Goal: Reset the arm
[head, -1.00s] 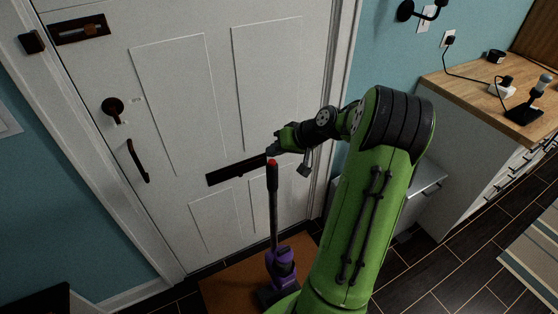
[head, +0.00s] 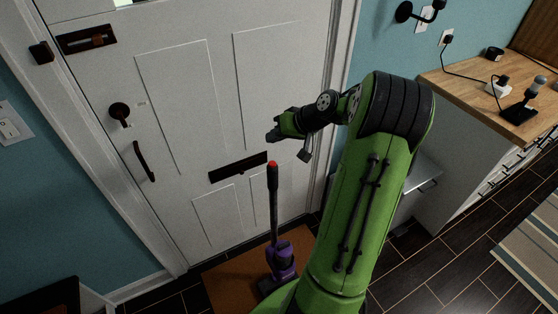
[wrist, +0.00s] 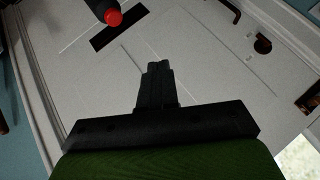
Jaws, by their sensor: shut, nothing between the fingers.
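My gripper (head: 272,133) is raised in front of the white door (head: 185,110) in the head view, at the end of my green arm. In the wrist view the fingers of my gripper (wrist: 157,70) are together with nothing between them. A purple and black stick vacuum (head: 282,260) stands upright on the brown doormat, its red-tipped handle a little below my gripper. The red tip of the vacuum (wrist: 114,17) also shows at the top of the wrist view, apart from the fingers.
A wooden counter (head: 455,82) with small devices and cords stands at the right, above white drawers. A striped rug (head: 530,245) lies on the dark tiled floor. The doormat (head: 222,285) lies before the door. A dark piece of furniture (head: 45,298) is at lower left.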

